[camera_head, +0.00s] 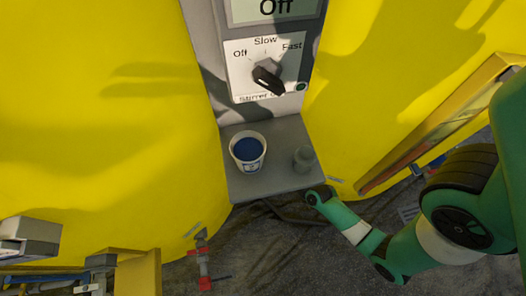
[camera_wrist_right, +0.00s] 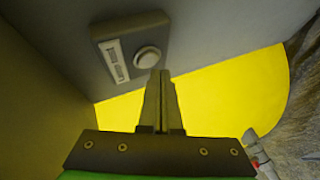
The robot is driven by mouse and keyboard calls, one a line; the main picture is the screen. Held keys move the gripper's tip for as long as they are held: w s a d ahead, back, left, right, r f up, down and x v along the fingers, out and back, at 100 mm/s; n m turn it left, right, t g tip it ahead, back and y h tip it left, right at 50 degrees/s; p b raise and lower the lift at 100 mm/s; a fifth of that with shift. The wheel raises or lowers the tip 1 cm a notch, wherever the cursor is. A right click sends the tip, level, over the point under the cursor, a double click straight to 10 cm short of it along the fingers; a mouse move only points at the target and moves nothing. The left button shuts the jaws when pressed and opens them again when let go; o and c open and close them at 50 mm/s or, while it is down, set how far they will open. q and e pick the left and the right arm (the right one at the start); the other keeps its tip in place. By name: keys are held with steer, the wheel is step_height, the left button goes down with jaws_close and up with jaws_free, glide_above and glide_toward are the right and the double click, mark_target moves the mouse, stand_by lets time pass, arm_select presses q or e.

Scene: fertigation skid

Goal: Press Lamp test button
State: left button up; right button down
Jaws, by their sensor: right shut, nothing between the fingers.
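The Lamp test button (camera_wrist_right: 148,58) is a pale round cap on a grey box with a white label strip (camera_wrist_right: 115,62) in the right wrist view. The label's small print is turned and hard to read. My right gripper (camera_wrist_right: 160,75) is shut and empty, its fingertips just beside the lower right edge of the button in the picture. I cannot tell whether they touch it. In the head view, my green right arm comes in from the right and its end passes by the shelf; the fingers and button are hidden there. My left gripper is not in view.
A grey shelf (camera_head: 280,183) holds a white cup of blue liquid (camera_head: 247,151) and a small grey cylinder (camera_head: 304,158). Above is a black selector knob (camera_head: 268,76). Large yellow tanks (camera_head: 100,130) stand on both sides. A pipe with red fittings (camera_head: 203,262) stands below.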

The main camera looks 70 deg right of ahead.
steer(key=shift+w+d, duration=0.2)
steer(key=shift+d, duration=0.1)
steer(key=shift+w+d, duration=0.15)
steer(key=shift+d, duration=0.1)
stand_by(0.6)
stand_by(0.4)
steer(key=shift+s+a+p, duration=0.3)
steer(key=shift+s+a, duration=0.1)
steer(key=shift+a, duration=0.25)
